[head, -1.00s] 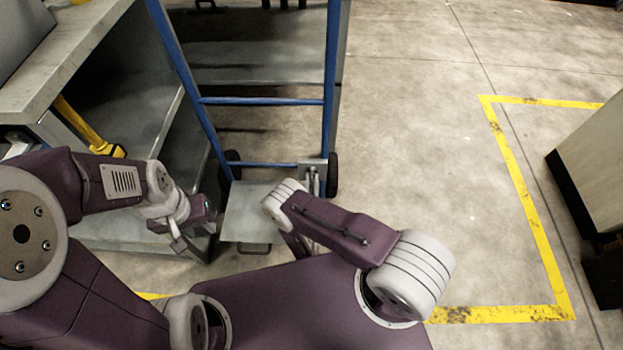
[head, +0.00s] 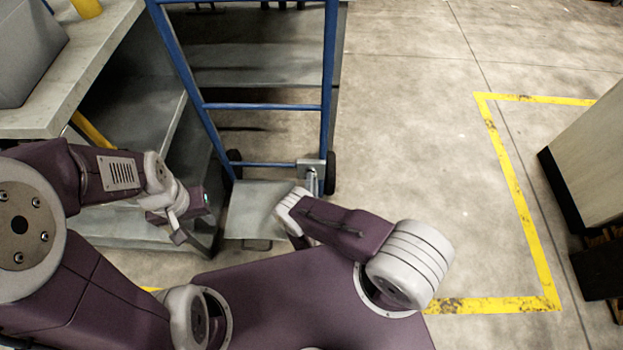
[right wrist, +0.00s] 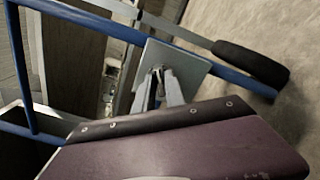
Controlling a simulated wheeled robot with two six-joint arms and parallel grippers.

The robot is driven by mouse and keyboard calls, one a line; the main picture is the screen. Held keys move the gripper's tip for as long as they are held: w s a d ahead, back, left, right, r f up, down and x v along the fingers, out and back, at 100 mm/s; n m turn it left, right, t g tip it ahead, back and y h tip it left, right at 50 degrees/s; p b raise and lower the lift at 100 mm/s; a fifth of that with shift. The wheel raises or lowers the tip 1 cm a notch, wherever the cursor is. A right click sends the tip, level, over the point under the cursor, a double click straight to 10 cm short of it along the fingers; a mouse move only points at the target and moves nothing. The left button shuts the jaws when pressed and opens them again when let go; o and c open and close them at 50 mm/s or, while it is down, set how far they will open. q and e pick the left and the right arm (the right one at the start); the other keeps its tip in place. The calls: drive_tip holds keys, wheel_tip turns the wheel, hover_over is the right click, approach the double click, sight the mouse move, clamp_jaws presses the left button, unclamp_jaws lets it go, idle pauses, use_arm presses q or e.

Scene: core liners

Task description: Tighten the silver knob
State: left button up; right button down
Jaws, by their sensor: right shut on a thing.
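The silver knob (right wrist: 158,72) is a small metal piece on a grey square plate (right wrist: 178,62) fixed to a blue hand truck. In the right wrist view my right gripper (right wrist: 162,88) reaches the plate, its two fingers shut on the knob. The fingers cover much of the knob. My left gripper (head: 178,232) hangs low in front of the grey shelf unit, holding nothing that I can see. Its finger gap is not clear.
The blue hand truck (head: 265,107) stands ahead, with its black right wheel (head: 331,173) beside the plate. A grey shelf unit (head: 85,95) is close on the left. Open floor with yellow lines (head: 520,210) lies right, up to a pale cabinet (head: 590,150).

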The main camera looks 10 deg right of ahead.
drive_tip(key=shift+d+f+m+p, duration=0.1)
drive_tip(key=shift+m+p, duration=0.5)
drive_tip(key=shift+m, duration=1.05)
drive_tip(key=shift+f+m+p, duration=0.1)
drive_tip(key=shift+m+p, duration=0.45)
drive_tip(key=shift+m, duration=1.1)
drive_tip(key=c, duration=1.4)
unclamp_jaws()
